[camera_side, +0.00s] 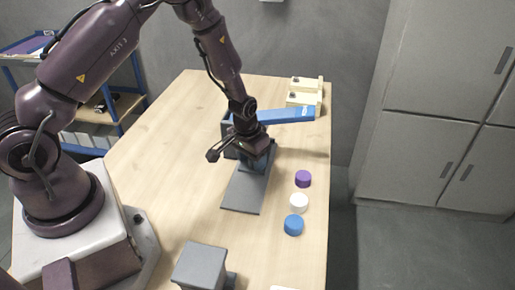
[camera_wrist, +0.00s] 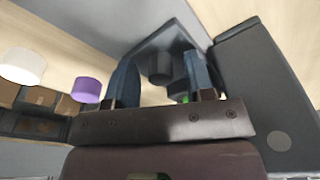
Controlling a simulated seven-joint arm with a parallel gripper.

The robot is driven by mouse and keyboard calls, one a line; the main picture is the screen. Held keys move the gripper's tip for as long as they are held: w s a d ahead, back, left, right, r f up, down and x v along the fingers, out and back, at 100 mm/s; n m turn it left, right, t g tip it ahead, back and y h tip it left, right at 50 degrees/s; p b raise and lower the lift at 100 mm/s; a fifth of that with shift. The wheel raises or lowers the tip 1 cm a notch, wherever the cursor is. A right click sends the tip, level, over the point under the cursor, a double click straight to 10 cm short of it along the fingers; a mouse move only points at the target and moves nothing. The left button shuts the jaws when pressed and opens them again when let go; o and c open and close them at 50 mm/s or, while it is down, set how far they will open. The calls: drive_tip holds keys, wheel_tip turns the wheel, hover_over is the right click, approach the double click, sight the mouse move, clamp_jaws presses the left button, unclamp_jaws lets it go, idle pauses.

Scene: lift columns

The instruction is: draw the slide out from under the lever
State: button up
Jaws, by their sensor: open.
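The blue lever (camera_side: 287,116) runs to the right from a dark grey upright (camera_side: 229,140), above a flat grey base plate (camera_side: 245,194). My gripper (camera_side: 255,161) points down over the far end of that plate, just in front of the lever. In the wrist view its two fingers stand apart, one on each side of a dark grey knob (camera_wrist: 159,68) on a grey plate-like part (camera_wrist: 160,40). This may be the slide, but I cannot tell for sure. Whether either finger touches the knob is unclear. A small green spot shows near the right finger.
Purple (camera_side: 303,179), white (camera_side: 299,203) and blue (camera_side: 293,225) discs lie right of the plate. A grey block (camera_side: 202,264) stands at the front. Cream fixtures (camera_side: 304,97) stand at the back right. The table's left side is clear. A dark grey block (camera_wrist: 265,85) is close right of my fingers.

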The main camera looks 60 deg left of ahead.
drive_tip(key=c, duration=0.7)
drive_tip(key=shift+s+d, duration=3.6)
drive_tip(key=shift+d, duration=0.1)
drive_tip(key=shift+c, duration=0.2)
drive_tip(key=o, duration=0.7)
drive_tip(key=shift+o, duration=0.2)
drive_tip(key=shift+r, duration=0.15)
drive_tip(key=shift+r, duration=2.9)
drive_tip(key=shift+s, duration=0.1)
